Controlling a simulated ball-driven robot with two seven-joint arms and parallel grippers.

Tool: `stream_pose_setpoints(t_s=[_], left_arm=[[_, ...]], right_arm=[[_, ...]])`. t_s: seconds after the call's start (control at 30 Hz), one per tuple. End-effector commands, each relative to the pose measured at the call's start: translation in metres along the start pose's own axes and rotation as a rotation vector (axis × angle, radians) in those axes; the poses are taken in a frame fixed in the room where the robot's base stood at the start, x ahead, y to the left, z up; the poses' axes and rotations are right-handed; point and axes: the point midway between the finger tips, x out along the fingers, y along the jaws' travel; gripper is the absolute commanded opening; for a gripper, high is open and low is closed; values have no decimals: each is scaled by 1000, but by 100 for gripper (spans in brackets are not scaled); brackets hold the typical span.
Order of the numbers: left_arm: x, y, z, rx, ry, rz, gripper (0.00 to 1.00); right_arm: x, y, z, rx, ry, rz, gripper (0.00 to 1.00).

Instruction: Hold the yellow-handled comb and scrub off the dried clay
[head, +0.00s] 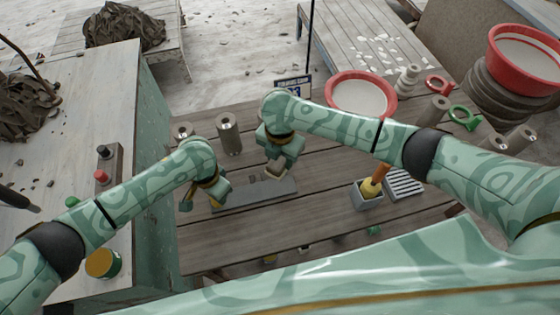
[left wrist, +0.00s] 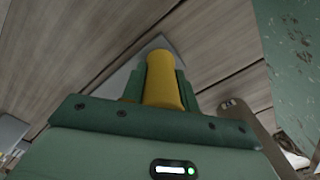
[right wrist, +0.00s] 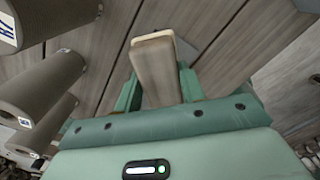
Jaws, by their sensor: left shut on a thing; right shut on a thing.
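My left gripper (head: 206,192) is shut on the yellow handle (left wrist: 163,80) of the comb, near the left end of a flat grey strip (head: 258,193) on the plank table. The handle also shows in the head view (head: 216,197). The comb's teeth and any dried clay are hidden or too small to tell. My right gripper (head: 281,160) is shut on a pale tan block-like tool (right wrist: 155,70), above the strip's right part. I cannot tell whether that tool touches the strip or the comb.
A grey box (head: 364,198) with an orange-and-yellow tool and a slotted grey rack (head: 405,184) stand right. Behind are a red-rimmed basin (head: 361,94), grey cylinders (head: 229,134) and a green ring (head: 464,118). The table front (head: 240,242) is mostly clear.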

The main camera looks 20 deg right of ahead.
Motion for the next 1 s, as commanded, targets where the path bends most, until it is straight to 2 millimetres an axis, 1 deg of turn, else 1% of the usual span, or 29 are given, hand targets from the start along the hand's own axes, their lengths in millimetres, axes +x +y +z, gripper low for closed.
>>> stream_pose_setpoints(t_s=[0.1,0.3,0.87,0.9,0.93,0.97,1.0], left_arm=[[0,0,0,0,0,0,0],[0,0,0,-1,-1,0,0],[0,0,1,-1,-1,-1,0],[0,0,1,-1,-1,-1,41],[0,0,1,-1,-1,-1,49],[0,0,1,-1,-1,-1,55],[0,0,0,-1,-1,-1,55]], right_arm=[[-11,1,0,0,-1,3,15],[-22,0,0,0,-1,2,15],[-24,0,0,-1,0,1,15],[-24,0,0,-1,0,1,15],[-24,0,0,-1,0,1,15],[-24,0,0,-1,0,1,15],[-24,0,0,-1,0,1,15]])
